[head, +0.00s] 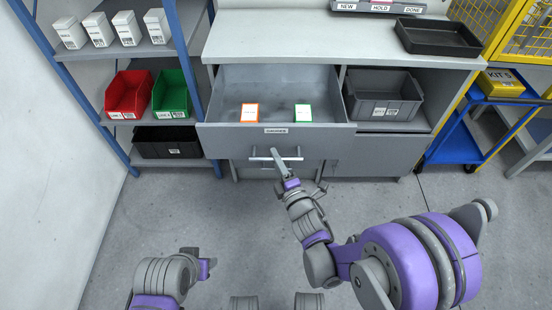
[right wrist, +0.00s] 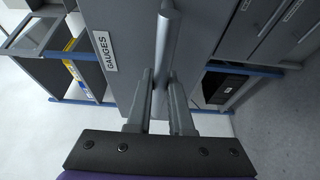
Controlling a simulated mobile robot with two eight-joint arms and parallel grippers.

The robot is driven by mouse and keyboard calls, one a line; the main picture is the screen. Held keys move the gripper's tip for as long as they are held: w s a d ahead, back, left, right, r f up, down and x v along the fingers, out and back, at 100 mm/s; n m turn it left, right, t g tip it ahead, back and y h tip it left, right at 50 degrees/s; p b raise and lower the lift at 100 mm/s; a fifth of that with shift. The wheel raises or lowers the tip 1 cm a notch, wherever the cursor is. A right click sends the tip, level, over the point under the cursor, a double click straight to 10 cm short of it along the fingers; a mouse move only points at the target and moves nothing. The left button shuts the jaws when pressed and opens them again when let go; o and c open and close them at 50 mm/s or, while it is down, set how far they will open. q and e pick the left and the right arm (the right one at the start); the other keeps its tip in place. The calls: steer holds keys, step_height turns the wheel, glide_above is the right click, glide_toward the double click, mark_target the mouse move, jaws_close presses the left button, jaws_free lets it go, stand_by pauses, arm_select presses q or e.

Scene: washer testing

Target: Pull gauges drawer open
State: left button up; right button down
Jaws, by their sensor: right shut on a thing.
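The gauges drawer (head: 230,137) stands pulled out from the grey cabinet in the head view, its inside visible from above. An orange-edged box (head: 250,112) and a green-edged box (head: 303,113) lie in it. Its front bears a GAUGES label, which also shows in the right wrist view (right wrist: 104,52). My right gripper (head: 276,157) is at the bar handle (head: 262,158) on the drawer front. In the right wrist view its two fingers (right wrist: 161,95) are shut around the handle bar (right wrist: 168,40). My left gripper (head: 207,267) shows at the lower left, away from the drawer; its jaws are unclear.
A blue-framed shelf with a red bin (head: 128,95) and a green bin (head: 171,94) stands left of the drawer. A grey bin (head: 383,97) sits in the open bay at right. A black tray (head: 437,37) is on the counter (head: 300,38). A blue cart (head: 470,135) stands right.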

steer(key=shift+w, duration=0.1)
steer(key=c, duration=0.8)
jaws_free()
steer(key=v, duration=1.1)
